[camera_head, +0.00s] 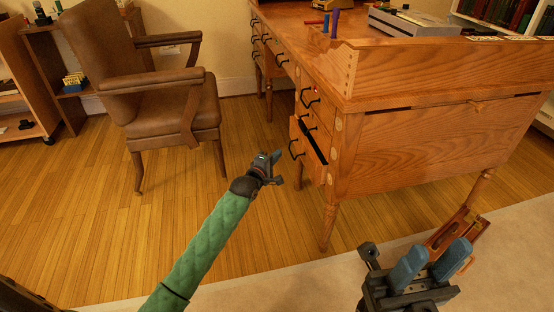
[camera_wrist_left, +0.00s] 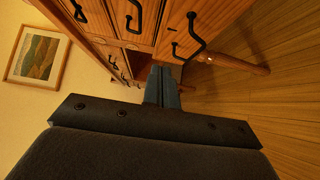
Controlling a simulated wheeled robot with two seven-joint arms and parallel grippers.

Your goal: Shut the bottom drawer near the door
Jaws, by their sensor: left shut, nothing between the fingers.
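The wooden desk (camera_head: 430,145) has a column of drawers with black handles on its left side. Its bottom drawer (camera_head: 309,152) stands partly pulled out, with a dark gap showing along its top edge. In the left wrist view the drawer front (camera_wrist_left: 190,30) with a bent black handle is at the top, just beyond the fingers. My left gripper (camera_head: 270,162) is shut and empty, to the left of and slightly below the open drawer; its fingers also show in the left wrist view (camera_wrist_left: 162,88). I cannot tell whether they touch the drawer.
A brown leather armchair (camera_head: 165,105) stands left of the desk. A wooden box (camera_head: 459,235) lies on the pale rug (camera_head: 520,250) near my right gripper. A grey device (camera_head: 412,22) sits on the desk top. The wood floor between chair and drawers is clear.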

